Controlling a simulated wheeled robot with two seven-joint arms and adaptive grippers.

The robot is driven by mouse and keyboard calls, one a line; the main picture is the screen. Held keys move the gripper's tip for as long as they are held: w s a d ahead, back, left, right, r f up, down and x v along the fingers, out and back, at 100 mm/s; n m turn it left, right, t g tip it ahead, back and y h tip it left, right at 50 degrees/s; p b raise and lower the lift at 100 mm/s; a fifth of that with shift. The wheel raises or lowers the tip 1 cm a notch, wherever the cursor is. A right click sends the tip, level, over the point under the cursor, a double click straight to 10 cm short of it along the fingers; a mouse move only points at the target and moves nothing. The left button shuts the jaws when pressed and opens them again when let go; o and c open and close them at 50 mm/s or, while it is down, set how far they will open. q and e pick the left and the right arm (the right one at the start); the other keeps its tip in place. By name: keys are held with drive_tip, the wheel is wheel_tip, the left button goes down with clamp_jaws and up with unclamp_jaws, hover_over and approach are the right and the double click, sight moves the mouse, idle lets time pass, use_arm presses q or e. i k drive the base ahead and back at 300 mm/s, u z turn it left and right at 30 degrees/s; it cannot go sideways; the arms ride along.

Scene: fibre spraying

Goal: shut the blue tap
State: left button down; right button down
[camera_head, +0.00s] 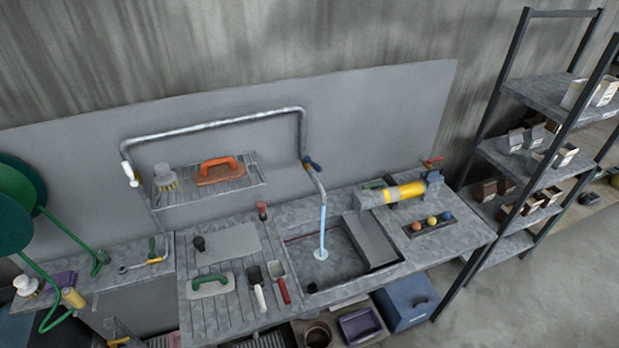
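The blue tap (312,163) sits on the metal pipe (303,130) near the middle, above the sink. A pale blue stream of water (323,220) runs from the spout below it down into the sink (340,265), where it makes a light splash. The exact angle of the blue handle is too small to tell. Neither of my grippers is in view.
A red tap (432,161) is at the right by a yellow-banded cylinder (405,192). Tools, including a green-handled float (210,283), lie on the left worktop. A shelving rack (513,100) stands right.

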sight(307, 160)
drive_tip(key=k, duration=0.5)
drive_tip(key=z, duration=1)
drive_tip(key=i, duration=0.7)
drive_tip(key=u, duration=2.15)
